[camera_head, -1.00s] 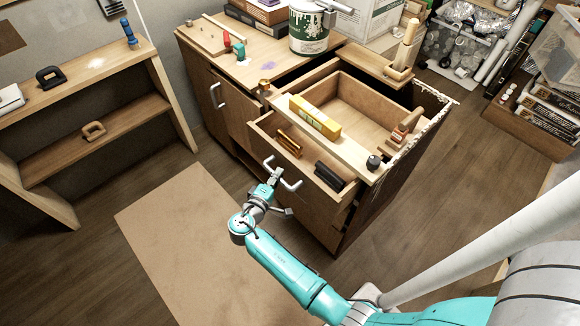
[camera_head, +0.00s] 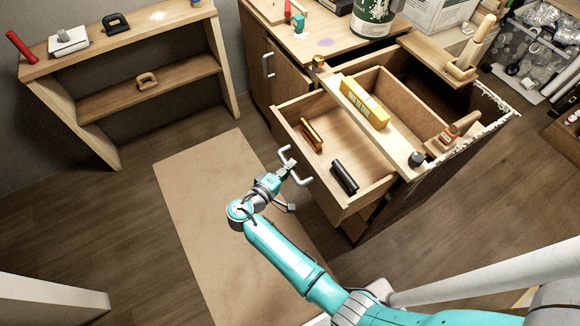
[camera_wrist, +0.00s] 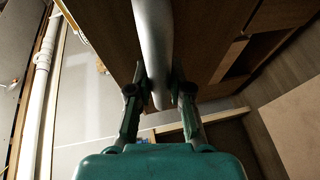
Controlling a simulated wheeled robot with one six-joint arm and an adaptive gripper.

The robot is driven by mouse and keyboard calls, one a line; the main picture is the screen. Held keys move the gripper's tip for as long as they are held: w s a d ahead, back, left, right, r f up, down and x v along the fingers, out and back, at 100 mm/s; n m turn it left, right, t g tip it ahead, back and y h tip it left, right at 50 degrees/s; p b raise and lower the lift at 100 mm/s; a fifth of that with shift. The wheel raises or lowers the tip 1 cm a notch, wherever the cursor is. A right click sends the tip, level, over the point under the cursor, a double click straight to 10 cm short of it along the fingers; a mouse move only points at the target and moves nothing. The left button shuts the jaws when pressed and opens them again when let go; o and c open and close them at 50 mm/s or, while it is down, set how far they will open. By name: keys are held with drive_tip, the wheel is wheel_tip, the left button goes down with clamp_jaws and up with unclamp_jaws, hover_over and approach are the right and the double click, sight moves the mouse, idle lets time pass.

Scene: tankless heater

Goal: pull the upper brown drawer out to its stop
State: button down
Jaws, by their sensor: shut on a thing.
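The upper brown drawer (camera_head: 350,208) stands well out from the cabinet in the head view. A dark cylinder (camera_head: 344,177) and an orange-brown object (camera_head: 312,135) lie inside it. Its grey bar handle (camera_head: 297,170) is on the front. My gripper (camera_head: 286,170) is shut on this handle. In the wrist view the handle (camera_wrist: 153,50) runs between the two fingers of my gripper (camera_wrist: 157,88), with the drawer front (camera_wrist: 105,30) behind it. How much of the drawer is still inside the cabinet is hidden under the board across it.
A left door with a handle (camera_head: 268,65) is shut. A wooden shelf unit (camera_head: 140,75) stands at left. The floor around the brown mat (camera_head: 205,220) looks clear.

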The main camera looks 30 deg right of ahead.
drive_tip(key=c, duration=1.1)
unclamp_jaws()
drive_tip(key=shift+o, duration=0.2)
drive_tip(key=v, duration=1.2)
